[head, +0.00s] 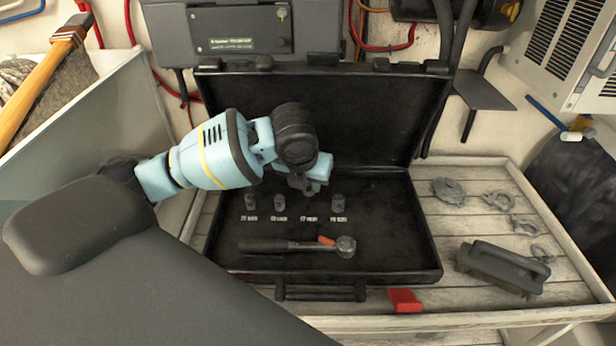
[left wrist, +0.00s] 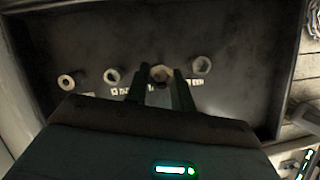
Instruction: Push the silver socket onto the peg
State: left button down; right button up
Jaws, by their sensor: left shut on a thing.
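My left gripper (head: 308,190) points down into the open black case, over the third place from the left in a row of sockets. In the left wrist view its two fingers (left wrist: 165,90) are shut on the silver socket (left wrist: 162,73). In the head view the gripper mostly hides that socket. It is in line with the row, above a white label; the peg is hidden, so I cannot tell how far down the socket sits. Other sockets stand in the row: two to the left (head: 250,201) (head: 279,201) and one to the right (head: 338,202). My right gripper is not in view.
A ratchet (head: 290,246) lies in the case in front of the row. The raised lid (head: 390,120) stands behind my gripper. A black brush (head: 502,266), shackles (head: 525,225) and a red object (head: 404,300) lie on the slatted bench outside the case.

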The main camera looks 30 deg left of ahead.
pick_arm(q)
jog(key=shift+f, duration=2.4)
jog(key=shift+f, duration=0.15)
jog(key=c, duration=1.1)
grip_release()
